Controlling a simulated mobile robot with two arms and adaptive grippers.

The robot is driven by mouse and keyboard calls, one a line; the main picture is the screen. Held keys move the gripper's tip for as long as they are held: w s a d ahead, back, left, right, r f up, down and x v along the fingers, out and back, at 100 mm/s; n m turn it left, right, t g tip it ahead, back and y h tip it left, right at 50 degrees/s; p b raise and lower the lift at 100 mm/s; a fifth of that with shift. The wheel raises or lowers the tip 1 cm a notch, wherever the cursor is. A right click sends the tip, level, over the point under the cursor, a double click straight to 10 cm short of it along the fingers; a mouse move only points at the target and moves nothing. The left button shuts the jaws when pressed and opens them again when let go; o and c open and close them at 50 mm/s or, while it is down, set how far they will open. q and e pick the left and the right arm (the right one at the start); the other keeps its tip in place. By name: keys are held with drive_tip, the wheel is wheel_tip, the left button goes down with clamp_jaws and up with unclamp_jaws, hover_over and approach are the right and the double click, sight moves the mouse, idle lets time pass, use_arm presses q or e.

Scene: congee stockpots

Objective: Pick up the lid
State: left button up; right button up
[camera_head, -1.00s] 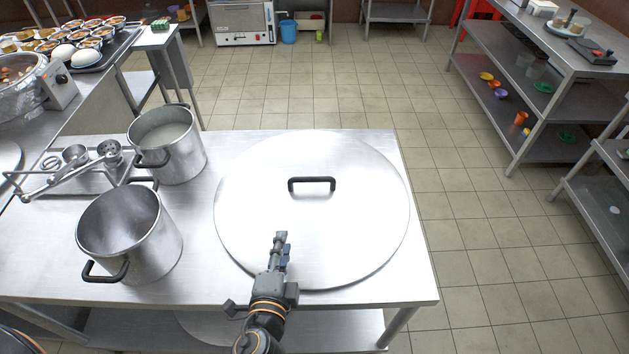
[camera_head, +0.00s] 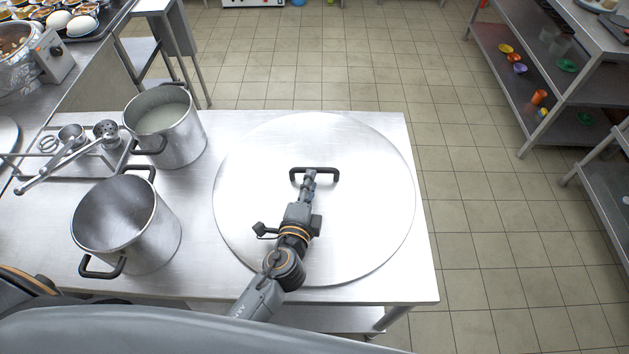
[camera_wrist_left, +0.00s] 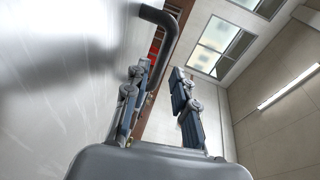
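The lid (camera_head: 365,210) is a large round flat steel disc with a black bar handle (camera_head: 330,171), lying at the right of the steel table. My left gripper (camera_head: 309,180) reaches over the lid, its fingertips at the handle. In the left wrist view, the two fingers (camera_wrist_left: 162,85) are apart. The dark handle (camera_wrist_left: 168,30) shows there beside the left finger and runs down toward the gap between the fingers. I cannot tell whether either finger touches it. The pale lid surface (camera_wrist_left: 60,90) fills the left of that view. My right gripper is not in view.
Two steel pots, one empty (camera_head: 118,215) and one with whitish content (camera_head: 165,125), stand left of the lid on the table (camera_head: 35,240). Ladles (camera_head: 75,150) lie on a tray at the far left. Shelves (camera_head: 570,100) stand right, across open tiled floor.

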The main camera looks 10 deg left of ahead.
sight(312, 168)
use_arm(q)
drive_tip(key=shift+w+a+r+p, duration=0.15)
drive_tip(key=shift+w+p, duration=0.3)
drive_tip(key=shift+w, duration=0.55)
drive_tip(key=shift+w+a+f, duration=0.1)
drive_tip(key=shift+w+f, duration=0.1)
drive_tip(key=shift+w, duration=0.4)
drive_tip(key=shift+w+a+f, duration=0.1)
drive_tip(key=shift+w+f, duration=0.1)
drive_tip(key=shift+w, duration=0.4)
drive_tip(key=shift+w+f, duration=0.2)
drive_tip(key=shift+w, duration=0.15)
drive_tip(key=shift+s, duration=0.1)
clamp_jaws()
drive_tip(key=shift+r, duration=0.2)
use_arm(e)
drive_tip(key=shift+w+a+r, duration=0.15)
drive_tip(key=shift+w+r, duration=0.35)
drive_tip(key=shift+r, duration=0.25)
